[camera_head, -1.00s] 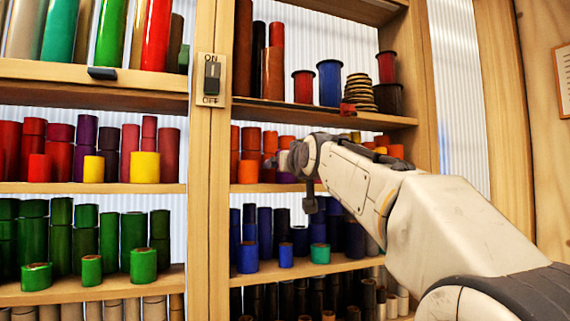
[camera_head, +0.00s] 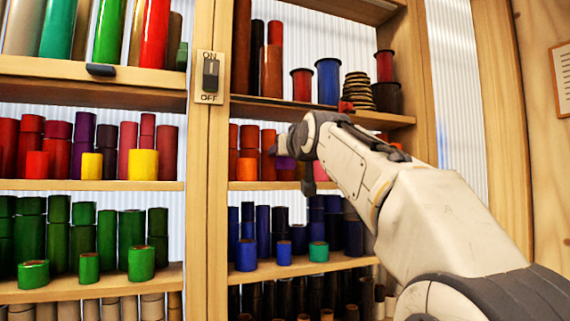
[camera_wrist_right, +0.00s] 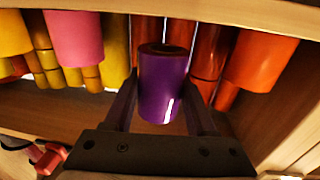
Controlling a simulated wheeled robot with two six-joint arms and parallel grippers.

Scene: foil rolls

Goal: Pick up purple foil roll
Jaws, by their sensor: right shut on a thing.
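The purple foil roll (camera_wrist_right: 162,88) is between the two fingers of my right gripper (camera_wrist_right: 160,105) in the right wrist view, with a finger against each side. In the head view my right gripper (camera_head: 284,148) is at the middle shelf of the right-hand bay. A small part of the purple roll also shows there just below it, in front of orange and pink rolls; my wrist hides the rest. My left gripper is not in view.
Orange rolls (camera_wrist_right: 262,62) stand close on one side of the held roll and a pink roll (camera_wrist_right: 74,38) on the other. A shelf board (camera_head: 330,108) runs just above my right gripper. A wooden post (camera_head: 205,150) with a switch stands to the left.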

